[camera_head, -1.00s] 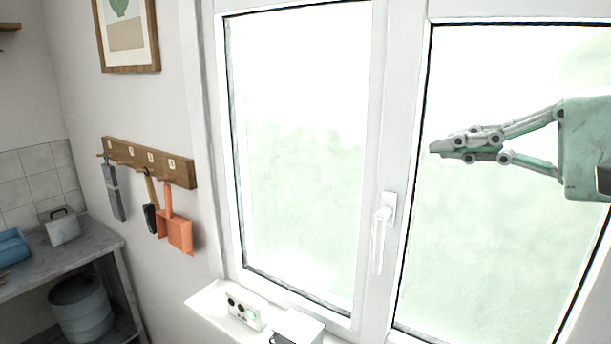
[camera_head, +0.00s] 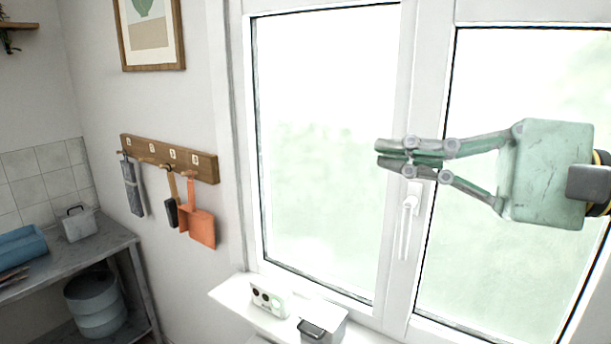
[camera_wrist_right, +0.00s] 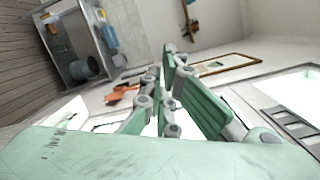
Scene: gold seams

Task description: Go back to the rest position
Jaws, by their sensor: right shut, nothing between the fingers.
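My right gripper (camera_head: 380,155) is pale green and grey. It is shut and empty, raised in front of the window (camera_head: 320,190), its fingers pointing left. In the head view its fingertips overlap the window's middle frame, just above the white handle (camera_head: 408,215). In the right wrist view the same gripper (camera_wrist_right: 167,75) shows its fingers ahead of the green palm. My left gripper is not in either view.
A wooden peg rail (camera_head: 170,158) holds an orange dustpan (camera_head: 200,226), a brush and a grey tool. The sill (camera_head: 232,292) carries a white device (camera_head: 270,298) and a grey box (camera_head: 322,325). A bench (camera_head: 70,255) stands at left, with a bucket (camera_head: 95,305) below.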

